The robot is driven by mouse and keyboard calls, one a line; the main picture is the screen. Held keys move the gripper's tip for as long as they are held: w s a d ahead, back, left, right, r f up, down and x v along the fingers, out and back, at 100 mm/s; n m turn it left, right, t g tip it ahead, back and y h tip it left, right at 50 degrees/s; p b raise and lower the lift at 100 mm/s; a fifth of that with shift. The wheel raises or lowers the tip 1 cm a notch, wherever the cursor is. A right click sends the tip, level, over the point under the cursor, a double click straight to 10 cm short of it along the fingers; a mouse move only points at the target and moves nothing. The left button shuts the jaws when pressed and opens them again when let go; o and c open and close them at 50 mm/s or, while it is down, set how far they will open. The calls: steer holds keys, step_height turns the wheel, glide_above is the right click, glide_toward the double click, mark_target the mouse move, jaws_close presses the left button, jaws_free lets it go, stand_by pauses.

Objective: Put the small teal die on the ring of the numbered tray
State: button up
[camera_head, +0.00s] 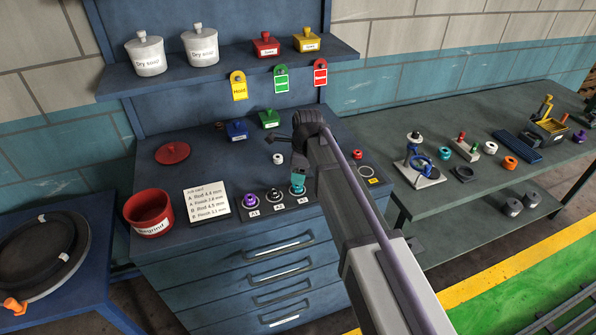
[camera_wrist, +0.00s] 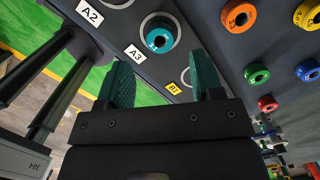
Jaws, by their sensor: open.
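The small teal die (camera_wrist: 160,37) sits on the white ring marked A3, slightly off the ring's centre, in the wrist view. In the head view the teal die (camera_head: 298,190) is at the right end of the numbered tray (camera_head: 272,212), partly hidden by my gripper. My gripper (camera_wrist: 162,72) is open, its teal fingers spread with nothing between them. The die lies beyond the fingertips, apart from them. A purple die (camera_head: 250,199) is at A1 and a black one (camera_head: 274,195) at A2.
A ring with a yellow B1 label (camera_wrist: 173,88) lies beside the A3 place. Orange (camera_wrist: 238,16), yellow, green, blue and red dies stand nearby. A job card (camera_head: 206,201) and red bowl (camera_head: 149,212) are left of the tray. My arm hides part of the bench.

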step_height(320, 180, up, 7)
steer(key=p, duration=0.5)
steer(key=shift+d, duration=0.4)
steer(key=shift+f, duration=0.15)
steer(key=s+d+n+h, duration=0.1)
steer(key=s+d+n, duration=1.7)
steer(key=s, duration=0.3)
steer(key=shift+s+n, duration=0.3)
steer(key=shift+n, duration=0.5)
step_height(320, 180, down, 9)
steer(key=b, duration=0.9)
